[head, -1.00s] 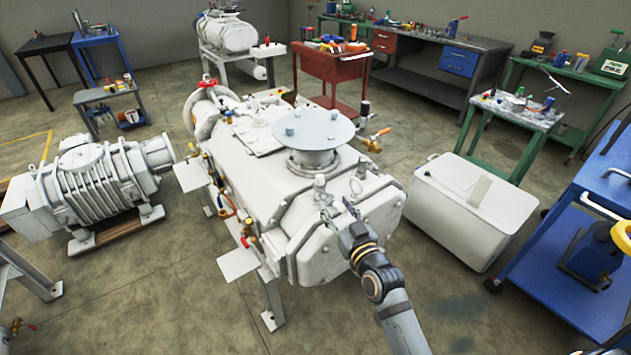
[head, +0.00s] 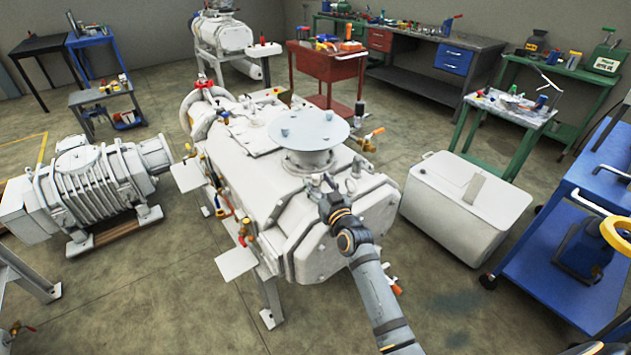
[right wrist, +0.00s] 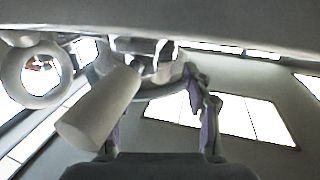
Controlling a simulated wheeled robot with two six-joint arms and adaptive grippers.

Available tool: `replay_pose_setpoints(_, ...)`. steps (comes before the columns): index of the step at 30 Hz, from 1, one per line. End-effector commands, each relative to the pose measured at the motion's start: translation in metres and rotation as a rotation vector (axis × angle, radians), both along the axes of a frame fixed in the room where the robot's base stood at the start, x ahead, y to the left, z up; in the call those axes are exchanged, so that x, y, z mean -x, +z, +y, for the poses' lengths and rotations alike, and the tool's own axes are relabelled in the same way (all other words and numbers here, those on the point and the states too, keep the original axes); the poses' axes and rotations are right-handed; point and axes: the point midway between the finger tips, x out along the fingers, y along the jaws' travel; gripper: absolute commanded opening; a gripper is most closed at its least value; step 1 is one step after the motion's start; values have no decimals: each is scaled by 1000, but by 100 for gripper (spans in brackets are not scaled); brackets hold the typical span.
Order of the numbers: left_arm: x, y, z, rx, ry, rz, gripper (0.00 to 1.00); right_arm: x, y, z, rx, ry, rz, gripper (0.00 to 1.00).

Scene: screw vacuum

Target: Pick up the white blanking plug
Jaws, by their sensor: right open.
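A white cylindrical piece (right wrist: 100,108), which may be the white blanking plug, sits tilted in the right wrist view. It overlaps the left finger there; I cannot tell whether it touches. In the head view the plug cannot be told apart from the white fittings on the vacuum pump (head: 300,235). My right gripper (head: 321,186) is over the near end of the pump, in front of the grey round flange plate (head: 308,129). Its fingers (right wrist: 160,112) are open and apart in the right wrist view. My left gripper is not in view.
A white ring (right wrist: 38,72) is left of the cylinder, and a pale surface (right wrist: 160,16) spans the top of the wrist view. A white box (head: 455,205) stands right of the pump. A blue cart (head: 560,235) is farther right. Brass valves line the pump's left side.

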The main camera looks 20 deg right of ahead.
Motion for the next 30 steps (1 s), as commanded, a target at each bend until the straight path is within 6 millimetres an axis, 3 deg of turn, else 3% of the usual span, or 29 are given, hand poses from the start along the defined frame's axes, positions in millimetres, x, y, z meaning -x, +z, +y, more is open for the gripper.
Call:
replay_pose_setpoints(2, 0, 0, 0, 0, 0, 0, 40, 0, 0, 0, 0, 0, 0, 50)
replay_pose_setpoints(13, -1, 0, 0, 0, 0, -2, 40, 0, 0, 0, 0, 0, 0, 0)
replay_pose_setpoints(23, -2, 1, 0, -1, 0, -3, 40, 0, 2, 0, 0, 0, -1, 0)
replay_pose_setpoints(30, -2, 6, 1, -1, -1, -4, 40, 0, 32, 0, 3, 0, -5, 0)
